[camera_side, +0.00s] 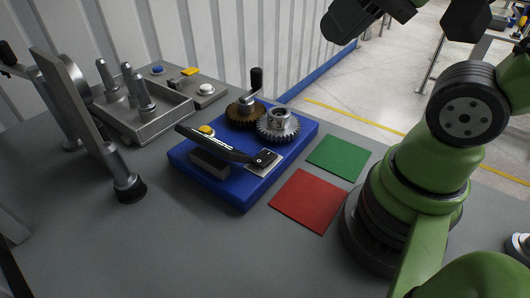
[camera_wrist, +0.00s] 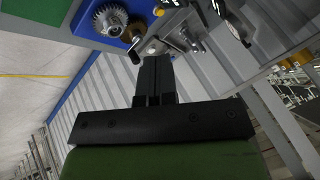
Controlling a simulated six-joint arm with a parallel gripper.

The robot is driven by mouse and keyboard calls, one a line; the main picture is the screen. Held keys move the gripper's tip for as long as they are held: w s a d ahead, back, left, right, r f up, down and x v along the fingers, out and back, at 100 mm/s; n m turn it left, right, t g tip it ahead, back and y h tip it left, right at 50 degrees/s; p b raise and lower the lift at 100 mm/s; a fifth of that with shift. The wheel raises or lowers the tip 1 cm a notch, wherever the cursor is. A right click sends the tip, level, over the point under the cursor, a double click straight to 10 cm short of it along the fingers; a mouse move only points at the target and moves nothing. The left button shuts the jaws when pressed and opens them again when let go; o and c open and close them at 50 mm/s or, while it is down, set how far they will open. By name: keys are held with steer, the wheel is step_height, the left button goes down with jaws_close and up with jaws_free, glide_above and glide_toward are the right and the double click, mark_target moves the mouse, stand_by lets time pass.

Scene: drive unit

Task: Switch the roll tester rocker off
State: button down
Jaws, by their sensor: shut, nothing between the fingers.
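A grey control panel (camera_side: 212,92) stands at the back of the table, beside the metal tray. It carries a blue button (camera_side: 157,70), a small yellow piece that looks like a rocker (camera_side: 190,71) and a white button (camera_side: 206,89). I cannot read the rocker's on or off position. My gripper (camera_wrist: 156,60) is shut and empty in the wrist view, its dark fingers together and pointing toward the work area. They appear apart from the panel and hide part of the view. In the side view the fingertips cannot be made out.
A blue base (camera_side: 240,190) holds a brown gear (camera_side: 241,113), a steel gear (camera_side: 278,124) and a long black lever (camera_side: 220,144). The metal tray (camera_side: 150,127) holds upright pegs. A tilted metal arm (camera_side: 90,130) stands left. Green (camera_side: 338,157) and red (camera_side: 308,200) squares lie flat.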

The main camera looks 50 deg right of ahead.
steer(key=w+f+m+g, duration=0.35)
steer(key=w+m, duration=0.25)
steer(key=m, duration=0.9)
steer(key=m+g, duration=0.3)
steer(key=m, duration=1)
glide_above(265, 163)
steer(key=d, duration=0.2)
step_height(265, 163, down, 7)
steer(key=shift+d+f+m, duration=0.25)
steer(key=shift+f+m, duration=0.2)
steer(key=shift+m, duration=0.65)
steer(key=f, duration=0.4)
steer(key=a+f, duration=0.1)
steer(key=f, duration=0.4)
steer(key=a+f, duration=0.1)
steer(key=f, duration=0.3)
steer(key=shift+a+f, duration=0.1)
steer(key=shift+f, duration=0.3)
